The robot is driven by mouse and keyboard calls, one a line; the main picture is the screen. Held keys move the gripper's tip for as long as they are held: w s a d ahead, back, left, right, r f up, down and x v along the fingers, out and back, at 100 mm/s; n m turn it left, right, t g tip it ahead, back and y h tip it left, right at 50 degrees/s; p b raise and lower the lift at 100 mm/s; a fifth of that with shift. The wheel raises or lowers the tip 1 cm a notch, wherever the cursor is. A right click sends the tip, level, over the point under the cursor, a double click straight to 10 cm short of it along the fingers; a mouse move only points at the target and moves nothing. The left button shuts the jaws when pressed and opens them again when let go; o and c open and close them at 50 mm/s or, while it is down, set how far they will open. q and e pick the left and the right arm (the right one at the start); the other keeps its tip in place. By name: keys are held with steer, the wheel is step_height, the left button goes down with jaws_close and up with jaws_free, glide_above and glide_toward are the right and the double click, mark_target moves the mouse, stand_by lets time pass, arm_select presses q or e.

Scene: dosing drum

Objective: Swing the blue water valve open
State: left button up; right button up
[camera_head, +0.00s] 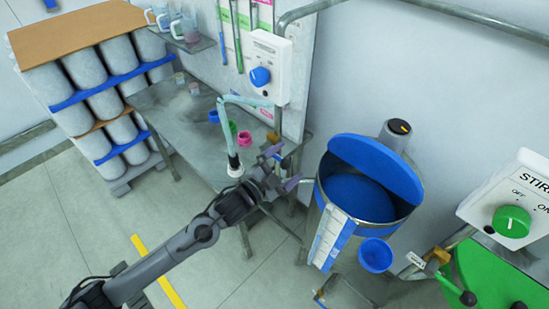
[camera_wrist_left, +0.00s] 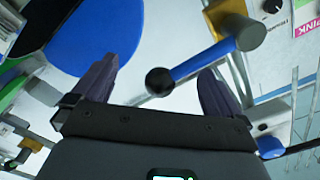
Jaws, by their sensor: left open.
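The blue water valve shows in the left wrist view as a blue lever (camera_wrist_left: 202,63) with a black ball end (camera_wrist_left: 159,81) and a grey pivot over a brass body (camera_wrist_left: 226,14). The lever lies between the spread fingers of my left gripper (camera_wrist_left: 158,72), its ball toward the left finger; I cannot tell whether it touches them. In the head view my left gripper (camera_head: 283,167) is open at the bench's right end, just below a brass fitting (camera_head: 272,138). The blue lever cannot be made out there. My right gripper is not in view.
Right of the gripper stands a drum with a raised blue lid (camera_head: 376,168) and a blue cup (camera_head: 376,254) at its front. A metal bench (camera_head: 190,125) with a pale hose and small cups is behind. A STIR box (camera_head: 512,195) is far right.

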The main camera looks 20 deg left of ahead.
arm_select(q)
steer(key=shift+a+r, duration=0.1)
steer(key=shift+w+a+r+p, duration=0.15)
steer(key=shift+a+r+p, duration=0.2)
steer(key=shift+p, duration=0.15)
steer(key=shift+r+p, duration=0.95)
steer(key=shift+r, duration=0.05)
steer(key=shift+a+r, duration=0.1)
steer(key=shift+r, duration=0.1)
steer(key=shift+w+r, duration=0.1)
